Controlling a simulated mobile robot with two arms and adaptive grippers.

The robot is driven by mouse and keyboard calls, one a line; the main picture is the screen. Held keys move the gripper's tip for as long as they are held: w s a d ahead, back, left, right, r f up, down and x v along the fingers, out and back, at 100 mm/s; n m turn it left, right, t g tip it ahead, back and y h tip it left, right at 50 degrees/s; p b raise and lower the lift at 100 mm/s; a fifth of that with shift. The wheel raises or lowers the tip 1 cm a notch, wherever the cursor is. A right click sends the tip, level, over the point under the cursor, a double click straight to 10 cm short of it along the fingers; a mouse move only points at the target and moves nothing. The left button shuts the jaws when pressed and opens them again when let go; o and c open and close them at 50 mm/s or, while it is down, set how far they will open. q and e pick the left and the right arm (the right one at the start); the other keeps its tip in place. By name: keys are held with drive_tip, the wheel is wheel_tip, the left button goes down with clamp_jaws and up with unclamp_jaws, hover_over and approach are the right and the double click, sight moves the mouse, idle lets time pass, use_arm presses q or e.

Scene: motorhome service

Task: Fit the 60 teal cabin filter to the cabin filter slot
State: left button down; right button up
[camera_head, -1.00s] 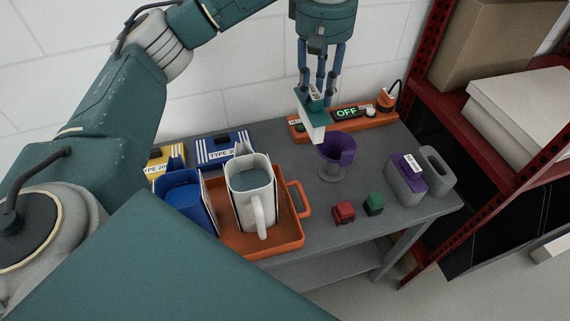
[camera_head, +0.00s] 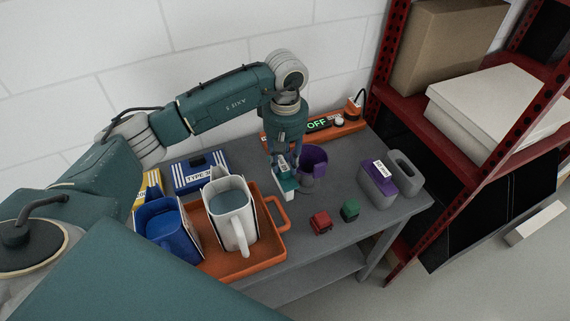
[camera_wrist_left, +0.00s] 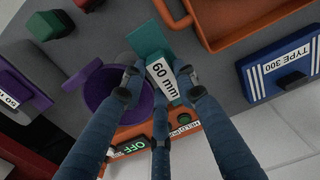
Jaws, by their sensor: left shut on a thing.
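I cannot tell for sure which thing is the cabin filter slot. My right gripper is not in view.
A purple cup (camera_head: 313,160) stands close right of the filter. Red (camera_head: 320,222) and green (camera_head: 350,210) blocks lie in front. An orange strip (camera_head: 340,130) reading "OFF" runs behind.

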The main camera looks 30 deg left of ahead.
use_arm(q)
drive_tip(key=shift+f, duration=1.45)
drive_tip(key=c, duration=1.3)
unclamp_jaws()
drive_tip(key=shift+c, duration=0.2)
